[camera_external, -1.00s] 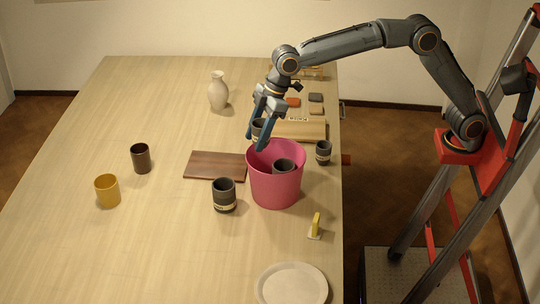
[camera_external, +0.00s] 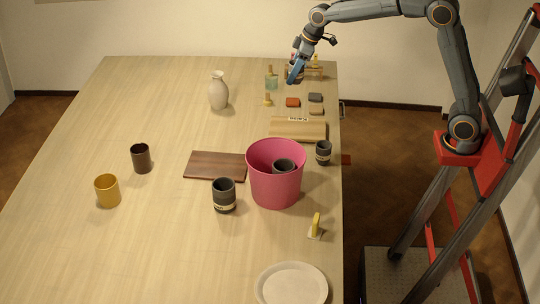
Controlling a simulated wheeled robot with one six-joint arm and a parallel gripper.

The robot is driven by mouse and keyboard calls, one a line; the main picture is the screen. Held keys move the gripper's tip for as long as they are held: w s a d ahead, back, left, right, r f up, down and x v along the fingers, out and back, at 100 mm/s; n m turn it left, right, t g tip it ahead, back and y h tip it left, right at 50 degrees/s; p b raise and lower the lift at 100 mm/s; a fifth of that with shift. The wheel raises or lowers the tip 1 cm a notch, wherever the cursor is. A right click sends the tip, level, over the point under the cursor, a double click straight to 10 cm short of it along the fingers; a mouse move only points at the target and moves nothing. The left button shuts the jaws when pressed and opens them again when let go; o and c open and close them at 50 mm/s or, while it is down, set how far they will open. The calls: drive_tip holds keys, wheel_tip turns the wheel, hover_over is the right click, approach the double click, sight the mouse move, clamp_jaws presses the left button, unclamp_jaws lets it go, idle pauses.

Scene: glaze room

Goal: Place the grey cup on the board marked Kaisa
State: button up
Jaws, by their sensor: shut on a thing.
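My gripper (camera_external: 293,76) is at the far right end of the table, shut on a dark grey cup that is mostly hidden behind the fingers. Other dark grey cups are in view: one with a pale band (camera_external: 224,196) stands left of the pink bucket, one (camera_external: 323,152) stands right of it, and one (camera_external: 284,166) shows inside the bucket. A light wooden board (camera_external: 297,131) lies near the right edge, with a small label on its far side too small to read surely. Its top is bare.
The pink bucket (camera_external: 275,186) stands near the light board. A dark wooden board (camera_external: 214,166), brown cup (camera_external: 140,159), yellow cup (camera_external: 107,191), vase (camera_external: 218,93), plate (camera_external: 291,285) and yellow-handled tool (camera_external: 315,226) are spread about.

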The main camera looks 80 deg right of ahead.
drive_tip(key=shift+s+d+f, duration=0.7)
drive_tip(key=shift+d, duration=0.25)
drive_tip(key=p, duration=0.2)
approach(290, 126)
drive_tip(key=shift+w+f, duration=0.15)
drive_tip(key=shift+w, duration=0.75)
drive_tip(key=shift+d+f+p, duration=0.1)
drive_tip(key=shift+f+p, duration=0.2)
drive_tip(key=shift+f, duration=2)
drive_tip(key=shift+f, duration=0.15)
drive_tip(key=o, duration=1.2)
drive_tip(key=shift+c, duration=0.2)
